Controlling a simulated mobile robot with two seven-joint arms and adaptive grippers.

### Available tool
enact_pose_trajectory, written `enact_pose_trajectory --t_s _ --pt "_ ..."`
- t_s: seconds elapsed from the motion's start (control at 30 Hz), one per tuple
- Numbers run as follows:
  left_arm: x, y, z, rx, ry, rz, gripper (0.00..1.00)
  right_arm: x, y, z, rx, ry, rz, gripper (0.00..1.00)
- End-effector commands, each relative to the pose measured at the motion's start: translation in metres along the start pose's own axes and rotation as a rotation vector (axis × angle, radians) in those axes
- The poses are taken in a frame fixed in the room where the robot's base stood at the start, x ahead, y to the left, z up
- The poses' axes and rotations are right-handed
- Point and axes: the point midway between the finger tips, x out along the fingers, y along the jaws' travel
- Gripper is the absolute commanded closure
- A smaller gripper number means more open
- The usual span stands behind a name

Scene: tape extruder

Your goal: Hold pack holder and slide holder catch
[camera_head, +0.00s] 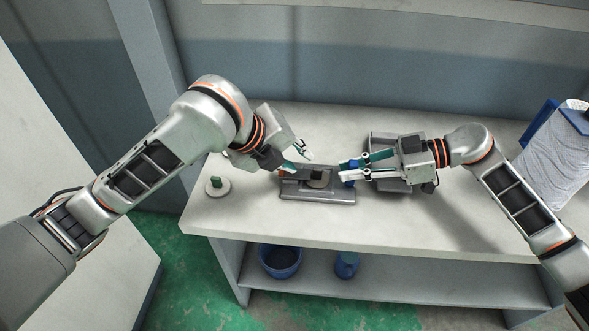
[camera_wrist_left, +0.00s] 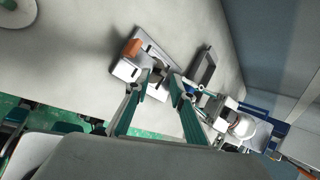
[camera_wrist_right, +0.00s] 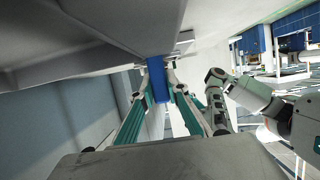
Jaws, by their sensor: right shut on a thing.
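A grey fixture (camera_head: 315,194) lies on the table, with a small orange block (camera_head: 283,170) at its left end and a dark and beige round part (camera_head: 319,178) in its middle. In the left wrist view the fixture (camera_wrist_left: 124,70) and orange block (camera_wrist_left: 132,47) lie beyond the fingertips. My right gripper (camera_head: 346,170) is shut on a blue part (camera_head: 349,183) at the fixture's right end; the blue part (camera_wrist_right: 158,82) stands between the fingers in the right wrist view. My left gripper (camera_head: 299,163) is open and empty just above the fixture's left half. I cannot tell which part is the catch.
A grey tray (camera_head: 378,139) lies behind my right gripper. A white disc with a green block (camera_head: 217,185) sits at the table's left. A blue object with a white wrapped roll (camera_head: 555,150) stands at the far right. A blue bin (camera_head: 280,262) and blue bottle (camera_head: 346,265) are below.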

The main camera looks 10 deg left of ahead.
Motion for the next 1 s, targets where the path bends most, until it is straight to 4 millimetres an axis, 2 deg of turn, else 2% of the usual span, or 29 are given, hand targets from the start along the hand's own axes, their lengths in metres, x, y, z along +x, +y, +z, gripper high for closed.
enact_pose_trajectory --t_s 0.1,0.27,0.5,0.8,1.0 --pt "0.000 -0.008 -0.002 0.124 0.038 0.064 0.76 0.000 0.000 0.000 0.000 0.000 0.001 1.00" --pt "-0.002 -0.010 -0.002 0.275 0.089 0.164 0.76 0.000 0.000 0.000 0.000 0.000 0.001 1.00" --pt "-0.016 -0.006 0.014 0.448 0.147 0.326 0.76 0.000 0.000 0.000 0.000 0.000 0.001 1.00" --pt "-0.036 0.001 0.036 0.540 0.190 0.454 0.76 0.000 0.000 0.000 0.000 0.000 0.001 1.00" --pt "-0.034 0.005 0.038 0.549 0.199 0.472 0.76 0.000 0.000 0.000 0.000 0.000 0.000 1.00"
